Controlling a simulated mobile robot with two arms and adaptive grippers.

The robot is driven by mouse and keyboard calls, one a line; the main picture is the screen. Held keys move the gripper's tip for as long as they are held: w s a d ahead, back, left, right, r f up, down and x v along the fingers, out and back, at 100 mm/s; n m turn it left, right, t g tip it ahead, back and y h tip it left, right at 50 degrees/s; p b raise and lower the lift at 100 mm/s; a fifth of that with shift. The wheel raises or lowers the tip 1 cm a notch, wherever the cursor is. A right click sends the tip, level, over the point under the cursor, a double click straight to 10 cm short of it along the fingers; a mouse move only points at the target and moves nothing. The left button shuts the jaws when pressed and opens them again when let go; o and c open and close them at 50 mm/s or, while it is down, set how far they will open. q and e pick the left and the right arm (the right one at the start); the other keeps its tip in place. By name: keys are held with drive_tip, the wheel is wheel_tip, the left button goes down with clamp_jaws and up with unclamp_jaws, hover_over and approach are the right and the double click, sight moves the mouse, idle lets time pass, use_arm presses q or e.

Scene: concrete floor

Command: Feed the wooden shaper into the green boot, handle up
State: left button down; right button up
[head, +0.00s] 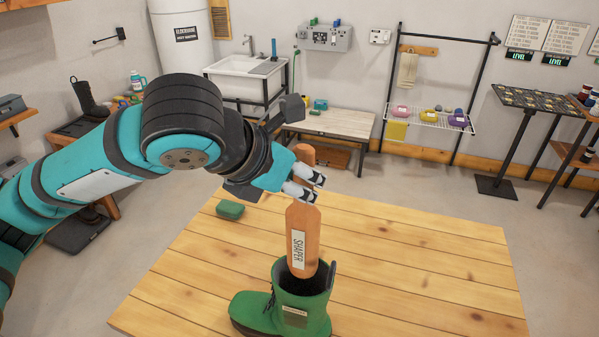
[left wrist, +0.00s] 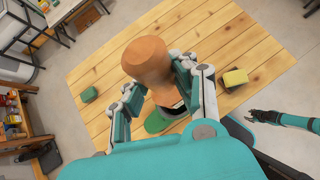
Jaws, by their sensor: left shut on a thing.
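The wooden shaper (head: 303,225) is an orange-brown paddle with a "SHAPER" label, upright with its knobbed handle at the top. My left gripper (head: 306,186) is shut on it just below the knob; the knob (left wrist: 148,60) fills the middle of the left wrist view between the fingers. The green boot (head: 285,312) stands on the table, toe to the left. The shaper's rounded lower end overlaps the dark boot opening; how deep it sits is hard to tell. In the left wrist view the boot's toe (left wrist: 164,121) shows below. My right gripper (left wrist: 257,115) is small there, away from the boot.
The plank table (head: 420,260) is largely clear right of the boot. A green block (head: 230,209) lies near its far left edge. A sink, bench and racks stand beyond.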

sight(297, 203)
use_arm(q)
drive_tip(key=shift+f+b, duration=1)
drive_tip(key=shift+f, duration=1.2)
drive_tip(key=shift+f+b, duration=0.9)
drive_tip(key=shift+f, duration=0.85)
drive_tip(key=shift+f+b, duration=0.45)
drive_tip(key=shift+f, duration=0.5)
drive_tip(key=c, duration=1)
unclamp_jaws()
drive_tip(key=shift+o, duration=0.2)
drive_tip(key=v, duration=1.2)
